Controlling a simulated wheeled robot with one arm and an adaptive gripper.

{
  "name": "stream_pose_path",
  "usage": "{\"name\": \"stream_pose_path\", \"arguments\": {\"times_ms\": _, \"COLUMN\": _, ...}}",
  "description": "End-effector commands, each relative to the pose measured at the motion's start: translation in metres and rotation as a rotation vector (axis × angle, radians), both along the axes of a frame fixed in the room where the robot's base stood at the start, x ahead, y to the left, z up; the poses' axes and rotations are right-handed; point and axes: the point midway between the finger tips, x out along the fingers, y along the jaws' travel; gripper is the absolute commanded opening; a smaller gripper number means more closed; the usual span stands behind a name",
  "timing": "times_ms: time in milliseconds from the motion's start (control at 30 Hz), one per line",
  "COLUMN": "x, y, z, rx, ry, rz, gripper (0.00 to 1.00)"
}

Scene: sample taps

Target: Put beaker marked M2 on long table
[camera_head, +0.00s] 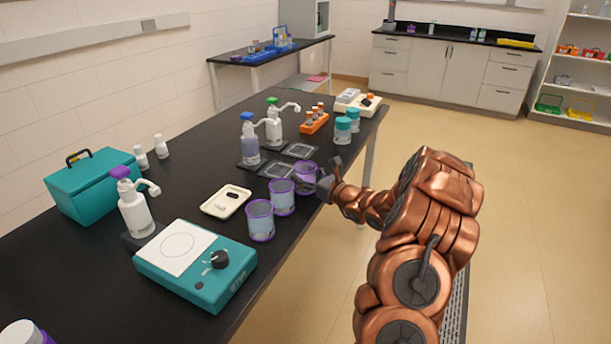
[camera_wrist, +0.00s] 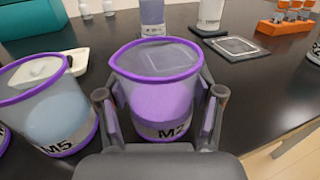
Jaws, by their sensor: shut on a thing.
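The beaker marked M2 (camera_wrist: 158,105) is clear with a purple rim and purple contents, and part of its label shows in the wrist view. It is the farthest of the purple-rimmed beakers in the head view (camera_head: 303,177), at the right edge of the black table (camera_head: 185,198). My gripper (camera_head: 329,181) reaches it from the right and is shut on it, one finger on each side in the wrist view. The beaker looks upright. I cannot tell whether its base touches the tabletop. Which table is the long table is not marked.
A beaker marked M5 (camera_wrist: 48,118) stands close on the left, with another purple-rimmed beaker (camera_head: 260,221) nearer. A cream tray (camera_head: 213,208), a teal stirrer (camera_head: 205,284) and wash bottles (camera_head: 249,142) stand around. Another black table (camera_head: 235,60) is at the back.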

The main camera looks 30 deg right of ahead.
Motion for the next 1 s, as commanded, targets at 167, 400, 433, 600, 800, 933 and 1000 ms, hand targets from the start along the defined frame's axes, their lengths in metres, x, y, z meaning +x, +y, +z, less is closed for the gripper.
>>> {"name": "stream_pose_path", "arguments": {"times_ms": 167, "x": 0.0, "y": 0.0, "z": -0.002, "rx": 0.001, "ry": 0.0, "rz": 0.0, "gripper": 0.27}}
{"name": "stream_pose_path", "arguments": {"times_ms": 400, "x": 0.0, "y": 0.0, "z": -0.003, "rx": 0.001, "ry": 0.0, "rz": 0.0, "gripper": 0.84}}
{"name": "stream_pose_path", "arguments": {"times_ms": 433, "x": 0.0, "y": 0.0, "z": -0.003, "rx": 0.001, "ry": 0.001, "rz": 0.0, "gripper": 0.87}}
{"name": "stream_pose_path", "arguments": {"times_ms": 600, "x": 0.0, "y": 0.0, "z": -0.003, "rx": 0.001, "ry": 0.001, "rz": 0.0, "gripper": 0.91}}
{"name": "stream_pose_path", "arguments": {"times_ms": 800, "x": 0.0, "y": 0.0, "z": -0.002, "rx": 0.001, "ry": 0.001, "rz": 0.0, "gripper": 0.91}}
{"name": "stream_pose_path", "arguments": {"times_ms": 933, "x": -0.003, "y": -0.001, "z": 0.0, "rx": 0.001, "ry": 0.001, "rz": -0.001, "gripper": 0.91}}
{"name": "stream_pose_path", "arguments": {"times_ms": 1000, "x": -0.012, "y": -0.004, "z": -0.001, "rx": 0.002, "ry": 0.001, "rz": -0.003, "gripper": 0.91}}
